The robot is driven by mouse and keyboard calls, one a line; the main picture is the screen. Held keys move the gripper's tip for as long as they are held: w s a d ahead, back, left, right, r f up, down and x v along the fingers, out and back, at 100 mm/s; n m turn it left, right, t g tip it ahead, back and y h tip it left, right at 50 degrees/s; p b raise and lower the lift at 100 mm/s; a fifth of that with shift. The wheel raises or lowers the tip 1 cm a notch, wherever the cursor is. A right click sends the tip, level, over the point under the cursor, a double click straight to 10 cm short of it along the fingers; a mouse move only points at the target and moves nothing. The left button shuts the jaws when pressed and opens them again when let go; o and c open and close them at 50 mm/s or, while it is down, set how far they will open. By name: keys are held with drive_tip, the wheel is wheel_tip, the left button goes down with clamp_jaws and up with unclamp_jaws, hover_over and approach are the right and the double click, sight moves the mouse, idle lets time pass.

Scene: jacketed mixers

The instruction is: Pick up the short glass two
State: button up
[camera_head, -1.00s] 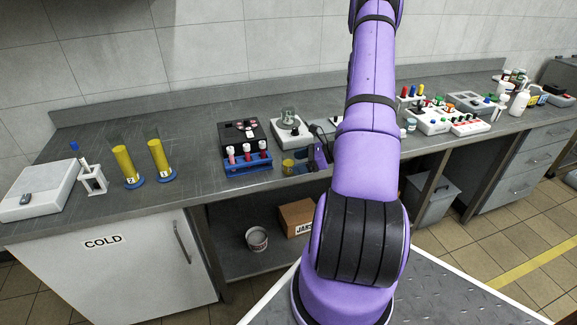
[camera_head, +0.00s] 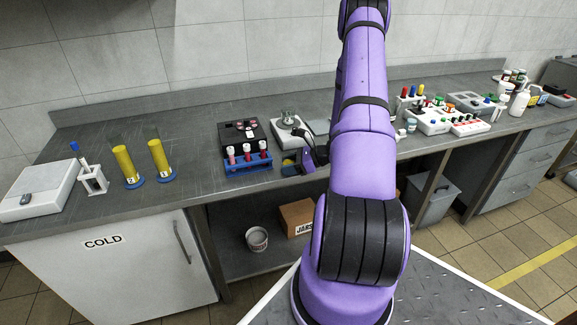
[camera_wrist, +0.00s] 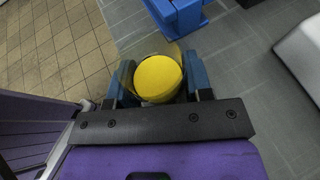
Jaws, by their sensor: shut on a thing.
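A short glass with yellow contents (camera_wrist: 158,78) stands between the two blue fingers of my gripper (camera_wrist: 157,84) in the wrist view. The fingers are shut on its sides. In the head view a sliver of the same glass (camera_head: 288,163) shows at the front edge of the bench, left of my gripper (camera_head: 304,160). No number can be read on it. Whether it touches the bench cannot be told.
A blue rack with red-filled tubes (camera_head: 248,160) stands close left of the glass. A white stirrer with a beaker (camera_head: 291,131) is behind. Two tall yellow cylinders (camera_head: 125,166) stand further left. The bench between them and the rack is clear.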

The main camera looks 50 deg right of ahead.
sight(283, 157)
drive_tip(key=shift+r, duration=0.15)
drive_tip(key=shift+r, duration=0.6)
wheel_tip(283, 157, up, 2)
drive_tip(key=shift+r, duration=0.15)
drive_tip(key=s+a, duration=0.2)
drive_tip(key=s, duration=0.5)
drive_tip(key=s+a+r, duration=0.1)
drive_tip(key=s, duration=0.7)
drive_tip(key=shift+s+a, duration=0.3)
drive_tip(key=shift+a, duration=0.1)
drive_tip(key=shift+r, duration=0.1)
